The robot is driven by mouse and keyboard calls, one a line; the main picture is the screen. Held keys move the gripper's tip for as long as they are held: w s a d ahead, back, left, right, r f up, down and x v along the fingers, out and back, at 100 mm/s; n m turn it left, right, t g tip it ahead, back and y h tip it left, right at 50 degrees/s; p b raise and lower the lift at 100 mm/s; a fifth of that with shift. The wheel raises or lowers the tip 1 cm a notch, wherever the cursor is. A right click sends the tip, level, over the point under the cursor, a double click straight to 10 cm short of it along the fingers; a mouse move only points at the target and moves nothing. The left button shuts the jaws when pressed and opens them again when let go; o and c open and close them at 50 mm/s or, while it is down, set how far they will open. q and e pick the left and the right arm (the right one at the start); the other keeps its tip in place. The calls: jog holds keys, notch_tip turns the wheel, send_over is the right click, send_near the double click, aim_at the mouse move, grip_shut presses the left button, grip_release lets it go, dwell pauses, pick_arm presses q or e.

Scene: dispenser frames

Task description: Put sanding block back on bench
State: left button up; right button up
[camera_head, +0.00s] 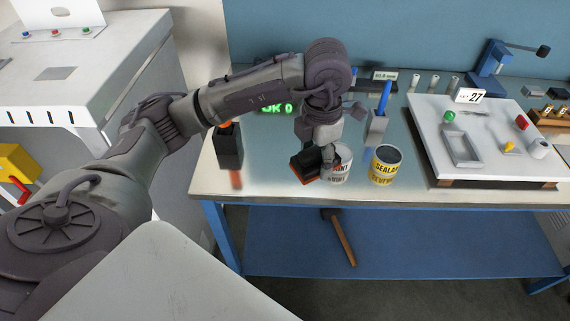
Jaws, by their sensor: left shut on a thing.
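The sanding block (302,168), black with an orange lower edge, is held tilted in my left gripper (323,154) over the front part of the bench (270,194). My left gripper is shut on it. The arm reaches in from the left and the gripper points down. The block appears just left of a white paint can (336,174), which the gripper partly covers. I cannot tell whether the block touches the bench top or the can. My right gripper is out of view.
A yellow sealant can (385,167) stands right of the paint can. A black holder (229,147) stands at the bench's left end. A white board (487,112) with small parts fills the right. A wooden-handled tool (342,240) is below the bench top.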

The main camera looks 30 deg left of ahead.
pick_arm(q)
jog(key=n, duration=0.3)
jog(key=w+n, duration=0.1)
jog(key=n, duration=0.1)
jog(key=shift+w+a+f+n, duration=0.1)
jog(key=shift+a+f+n, duration=0.05)
jog(key=shift+n, duration=0.25)
jog(key=n, duration=0.2)
jog(key=w+n+b, duration=0.1)
jog(key=n, duration=0.1)
jog(key=shift+a+n, duration=0.2)
jog(key=shift+n, duration=0.2)
jog(key=shift+a+f+n, duration=0.1)
jog(key=shift+n, duration=0.3)
jog(key=p, duration=0.3)
send_over(285, 162)
notch_tip(285, 162, down, 7)
jog(key=shift+r, duration=0.15)
notch_tip(285, 162, down, 4)
jog(key=shift+r+p, duration=0.15)
jog(key=shift+p, duration=0.55)
jog(key=shift+f, duration=0.2)
jog(key=shift+f, duration=0.1)
